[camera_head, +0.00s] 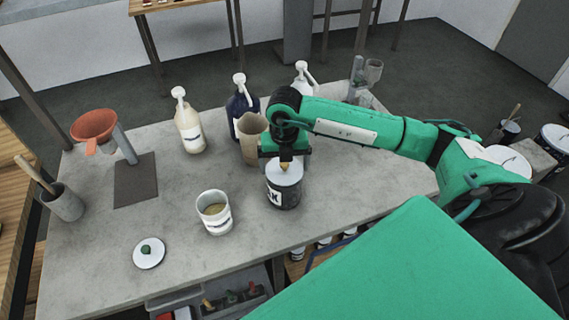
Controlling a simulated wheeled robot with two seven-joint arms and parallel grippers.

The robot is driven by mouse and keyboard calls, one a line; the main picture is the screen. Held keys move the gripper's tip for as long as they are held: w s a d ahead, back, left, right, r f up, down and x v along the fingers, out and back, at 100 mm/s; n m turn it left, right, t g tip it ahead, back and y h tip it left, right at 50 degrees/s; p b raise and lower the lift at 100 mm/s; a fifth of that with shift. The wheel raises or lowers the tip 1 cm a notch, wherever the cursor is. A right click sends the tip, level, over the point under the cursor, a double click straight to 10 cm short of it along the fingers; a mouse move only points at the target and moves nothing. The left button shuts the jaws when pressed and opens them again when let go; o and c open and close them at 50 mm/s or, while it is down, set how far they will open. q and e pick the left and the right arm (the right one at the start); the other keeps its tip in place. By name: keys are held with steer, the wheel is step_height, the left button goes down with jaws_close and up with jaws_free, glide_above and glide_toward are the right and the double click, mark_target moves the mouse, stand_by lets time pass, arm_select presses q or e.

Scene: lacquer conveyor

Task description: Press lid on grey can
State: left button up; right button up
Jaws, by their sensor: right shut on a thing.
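A dark grey can (286,197) with a white label stands upright on the grey table, right of centre. A pale round lid (283,173) sits over its top and looks level; I cannot tell whether it is fully seated. My right gripper (285,162) is directly above, pointing down, shut on the lid's small yellowish knob, which the fingers partly hide. A white open can (214,223) with yellowish contents stands to the left. A separate white lid (149,257) with a green knob lies flat at the table's front left. My left gripper is not in view.
Pump bottles, one cream (190,127) and one dark blue (238,106), and a beige jug (250,142) stand behind the gripper. An orange funnel (94,124) on a stand and a grey cup (64,203) are at left. The table between is clear.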

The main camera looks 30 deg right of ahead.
stand_by(0.4)
steer(key=o, duration=0.6)
steer(key=shift+r+p, duration=1.85)
steer(key=shift+r, duration=1.65)
jaws_close()
